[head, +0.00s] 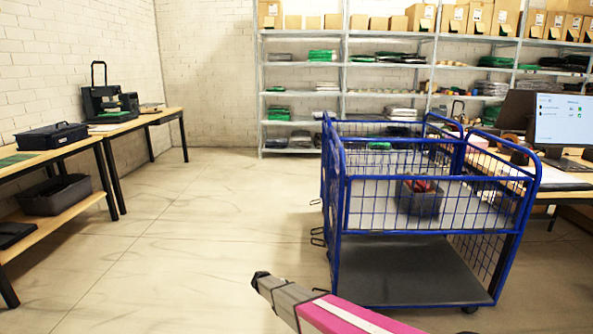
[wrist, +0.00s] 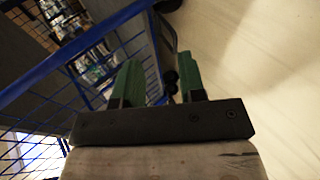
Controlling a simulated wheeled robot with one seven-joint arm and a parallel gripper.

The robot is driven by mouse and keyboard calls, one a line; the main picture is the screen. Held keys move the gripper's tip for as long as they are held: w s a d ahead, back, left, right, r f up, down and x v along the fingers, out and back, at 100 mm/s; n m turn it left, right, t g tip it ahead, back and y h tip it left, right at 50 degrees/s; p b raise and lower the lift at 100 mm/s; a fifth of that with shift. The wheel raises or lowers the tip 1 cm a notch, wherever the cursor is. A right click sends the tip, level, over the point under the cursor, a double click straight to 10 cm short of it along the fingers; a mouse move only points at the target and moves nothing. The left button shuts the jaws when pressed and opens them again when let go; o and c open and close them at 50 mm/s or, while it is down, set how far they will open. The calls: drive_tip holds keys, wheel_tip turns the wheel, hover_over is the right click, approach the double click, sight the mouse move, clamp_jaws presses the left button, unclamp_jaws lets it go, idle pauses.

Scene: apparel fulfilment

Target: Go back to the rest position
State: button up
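My gripper (wrist: 162,75) shows in the wrist view with its two green fingers spread apart. I see nothing held between them; small dark round parts show in the gap, seemingly beyond the fingers. Part of my pink and grey arm (head: 340,312) reaches in from the bottom of the head view, in front of the blue wire cart (head: 345,205). Blue mesh of a cart (wrist: 60,70) fills the left of the wrist view, beside and beyond the fingers. How far the fingers are from the mesh I cannot tell.
A grey bin (head: 420,200) with something red sits in the cart. A desk with a monitor (head: 562,120) stands at the right. Work tables (head: 60,150) line the left wall, and loaded shelves (head: 345,90) the back. The floor (head: 190,225) between tables and cart is clear.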

drive_tip(key=s+d+r+g+y, duration=0.1)
drive_tip(key=s+d+r+y, duration=0.4)
drive_tip(key=s+d+r, duration=0.6)
drive_tip(key=s+d+r+m+g+y, duration=0.1)
drive_tip(key=s+d+r+y, duration=0.4)
drive_tip(key=s+d+r, duration=0.6)
drive_tip(key=s+r, duration=0.4)
drive_tip(key=r, duration=0.2)
drive_tip(key=shift+s+d+m, duration=0.15)
drive_tip(key=shift+s+m, duration=0.05)
drive_tip(key=shift+m, duration=0.1)
